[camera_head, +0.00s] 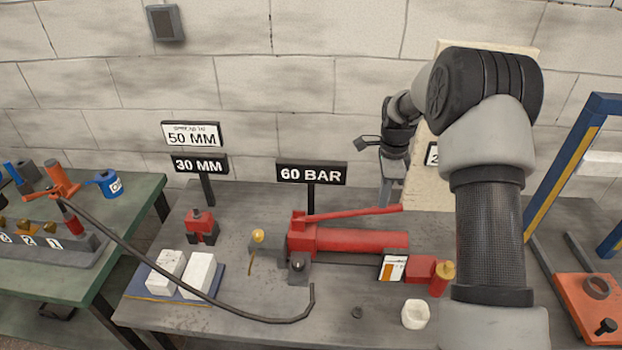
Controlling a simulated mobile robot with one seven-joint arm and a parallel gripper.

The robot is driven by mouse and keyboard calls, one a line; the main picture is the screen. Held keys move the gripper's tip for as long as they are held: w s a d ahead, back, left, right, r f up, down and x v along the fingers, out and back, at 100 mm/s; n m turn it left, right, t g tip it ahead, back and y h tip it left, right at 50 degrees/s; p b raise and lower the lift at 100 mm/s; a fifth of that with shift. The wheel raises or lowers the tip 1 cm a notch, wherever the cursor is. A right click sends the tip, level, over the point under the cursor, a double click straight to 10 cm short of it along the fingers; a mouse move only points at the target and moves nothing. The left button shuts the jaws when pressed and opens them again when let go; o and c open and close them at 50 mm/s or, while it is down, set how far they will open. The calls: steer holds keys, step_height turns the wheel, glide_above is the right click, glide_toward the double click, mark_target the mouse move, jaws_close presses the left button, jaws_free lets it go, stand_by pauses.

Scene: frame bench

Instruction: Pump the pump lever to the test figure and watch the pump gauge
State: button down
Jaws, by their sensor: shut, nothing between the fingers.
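The red hand pump (362,241) lies on the grey bench. Its red pump lever (355,213) runs along the top, sloping slightly up to the right. A sign reading 60 BAR (311,173) stands behind it. A small dark round part (297,263) sits at the pump's front left; I cannot tell if it is the pump gauge, and no dial reading shows. My gripper (366,142) is shut and empty, above and behind the lever, apart from it.
A black hose (160,270) crosses from the left bench to the grey bench. White blocks (183,273), a white cup (415,314) and a small red jack (201,227) stand near the pump. A blue frame (575,160) rises at right. Signs read 50 MM (191,135) and 30 MM (200,164).

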mark_target(380, 213)
step_height(380, 213, down, 6)
steer(key=b, duration=0.3)
steer(key=shift+f, duration=0.15)
steer(key=shift+r+p, duration=2.3)
steer(key=shift+r, duration=1.8)
steer(key=shift+d, duration=0.1)
steer(key=shift+r, duration=0.15)
steer(key=shift+r+p, duration=1.65)
steer(key=shift+r, duration=0.7)
steer(key=shift+r, duration=0.1)
